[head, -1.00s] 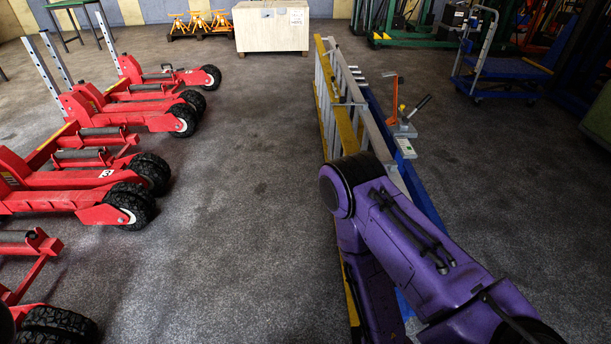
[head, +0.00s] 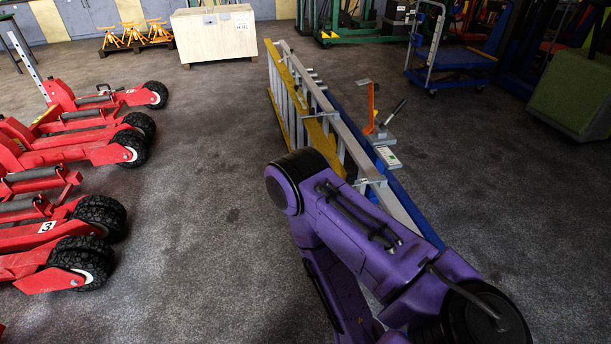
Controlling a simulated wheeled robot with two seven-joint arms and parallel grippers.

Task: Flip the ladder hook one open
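My purple right arm covers the ladder's near end. Neither gripper shows; the right one is out of sight below or behind the arm.
Red trolley jacks (head: 72,150) with black wheels line the left. A blue beam (head: 405,201) lies along the ladder's right side, with an orange upright and black-handled lever device (head: 376,120) beside it. A white crate (head: 214,36) and blue trolley (head: 455,62) stand behind. Floor left of the ladder is clear.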

